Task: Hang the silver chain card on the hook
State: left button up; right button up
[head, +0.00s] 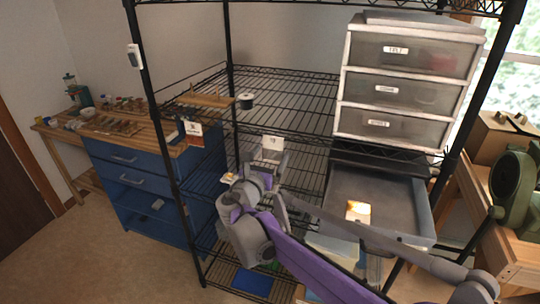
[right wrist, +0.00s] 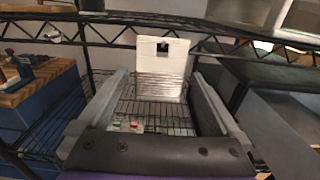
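The silver chain card (right wrist: 160,88) is white at the top with a dark hang hole and silvery below. It stands upright between the fingertips of my right gripper (right wrist: 159,80), which appear to press on its side edges. In the head view the card (head: 272,143) shows small above the right gripper (head: 268,165), in front of the black wire rack. I cannot make out the hook for certain. My left gripper is not in view.
The wire rack (head: 285,85) has black posts and rails near my right gripper. A card with red print (head: 193,133) hangs by the left post. A drawer unit (head: 405,85) stands at right, above an open grey drawer (head: 395,195). A blue cabinet (head: 150,190) stands at left.

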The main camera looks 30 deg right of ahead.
jog(key=shift+a, duration=0.1)
jog(key=v, duration=1.1)
jog(key=s+d+f+m+g+y+p, duration=0.3)
jog(key=s+f+m+g+y+p, duration=0.15)
jog(key=s+f+m, duration=0.65)
jog(key=s+a+f+m+g+y+p, duration=0.1)
jog(key=s+a+f+m+y+p, duration=0.1)
jog(key=s+a+f+m+y, duration=0.3)
jog(key=s+a+m+y, duration=0.4)
jog(key=s+a+m, duration=0.2)
jog(key=m, duration=0.4)
jog(key=shift+s+f+g+p, duration=0.25)
jog(key=shift+s+g+p, duration=0.1)
jog(key=shift+s, duration=0.15)
jog(key=shift+d, duration=0.1)
